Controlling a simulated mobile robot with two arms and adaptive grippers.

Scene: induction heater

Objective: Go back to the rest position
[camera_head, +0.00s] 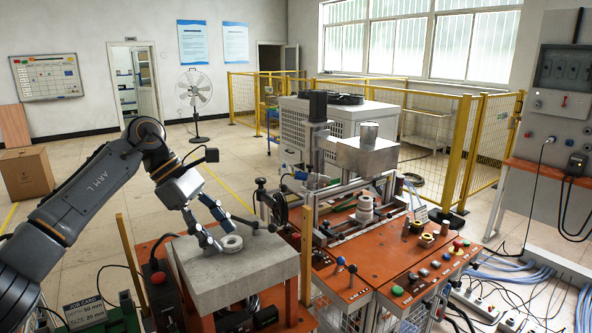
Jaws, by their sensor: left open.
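My left arm (92,185) reaches in from the left and bends down at the wrist. My left gripper (226,232) is open, with its fingers pointing down over the grey block table (205,287). A pale ring (231,243) lies flat on that table, right by the fingertips. I cannot tell whether the fingers touch the ring. My right gripper is not in view.
The orange induction heater bench (375,264) stands to the right, with knobs, buttons and a white ring stack (364,208). A black handwheel (280,208) rises beside the grey table. Yellow fencing (462,150) stands behind. Cables and power strips (490,305) lie at lower right.

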